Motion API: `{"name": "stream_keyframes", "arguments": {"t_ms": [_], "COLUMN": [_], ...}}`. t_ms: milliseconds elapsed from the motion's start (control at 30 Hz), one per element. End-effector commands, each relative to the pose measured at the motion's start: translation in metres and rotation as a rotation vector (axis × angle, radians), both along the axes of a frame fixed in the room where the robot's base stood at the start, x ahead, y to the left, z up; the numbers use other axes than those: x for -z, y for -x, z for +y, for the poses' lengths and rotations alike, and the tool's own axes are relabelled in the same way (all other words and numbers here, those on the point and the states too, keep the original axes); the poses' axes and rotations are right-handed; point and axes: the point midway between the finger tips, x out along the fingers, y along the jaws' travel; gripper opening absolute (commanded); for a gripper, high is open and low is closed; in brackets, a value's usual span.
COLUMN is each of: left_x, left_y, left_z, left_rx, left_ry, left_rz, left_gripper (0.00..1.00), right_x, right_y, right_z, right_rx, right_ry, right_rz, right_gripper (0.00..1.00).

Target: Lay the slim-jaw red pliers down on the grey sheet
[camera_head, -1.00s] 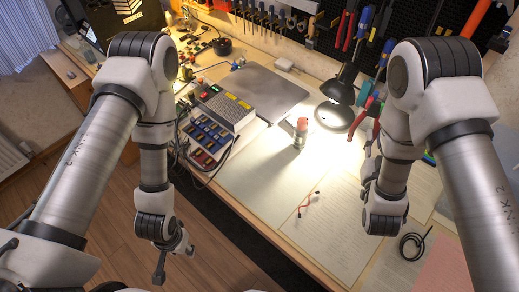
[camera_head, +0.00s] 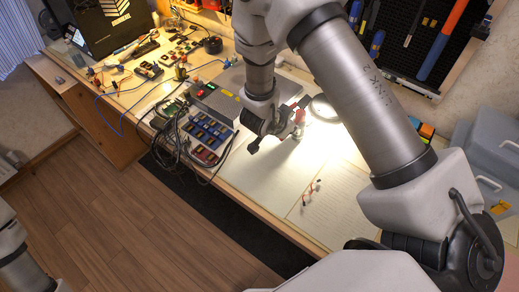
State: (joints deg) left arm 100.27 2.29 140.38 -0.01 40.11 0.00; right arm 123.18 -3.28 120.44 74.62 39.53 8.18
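The red pliers (camera_head: 303,101) show only as a small red stretch beside my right gripper (camera_head: 282,128). My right gripper appears shut on them; its fingers and the jaws are largely hidden, and I cannot make out the jaw shape. The grey sheet (camera_head: 228,80) lies flat on the bench behind my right wrist, which covers much of it. The gripper appears over the bench near the sheet's front right side; I cannot judge its height. My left gripper is out of view; only part of the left arm shows at lower left.
A red-capped bottle (camera_head: 299,117) stands close beside the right gripper. A control box with coloured switches (camera_head: 207,130) and cables is left of it. The lamp base (camera_head: 323,108) is behind right. A small red-wired part (camera_head: 311,191) lies on the paper. A grey toolbox (camera_head: 490,150) is at right.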

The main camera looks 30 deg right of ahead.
Motion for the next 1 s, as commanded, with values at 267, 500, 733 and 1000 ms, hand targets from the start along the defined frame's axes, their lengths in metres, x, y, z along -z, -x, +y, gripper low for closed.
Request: {"name": "stream_keyframes", "arguments": {"t_ms": [267, 500, 733, 1000], "left_x": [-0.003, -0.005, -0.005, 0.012], "left_y": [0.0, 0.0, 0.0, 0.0], "left_z": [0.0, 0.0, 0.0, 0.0], "left_rx": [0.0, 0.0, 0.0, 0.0], "left_ry": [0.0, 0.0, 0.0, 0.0], "left_rz": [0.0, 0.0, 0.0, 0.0], "left_gripper": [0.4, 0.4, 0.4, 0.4], "right_x": [0.024, 0.036, 0.034, 0.05], "right_y": [0.034, 0.033, 0.014, 0.013], "right_z": [0.021, 0.07, 0.104, 0.106], "right_rx": [0.536, 0.941, 1.159, 1.172], "right_ry": [-0.355, -0.561, -0.638, -0.641], "right_rz": [-0.078, -0.259, -0.395, -0.404], "right_gripper": [0.0, 0.0, 0.0, 0.0]}}
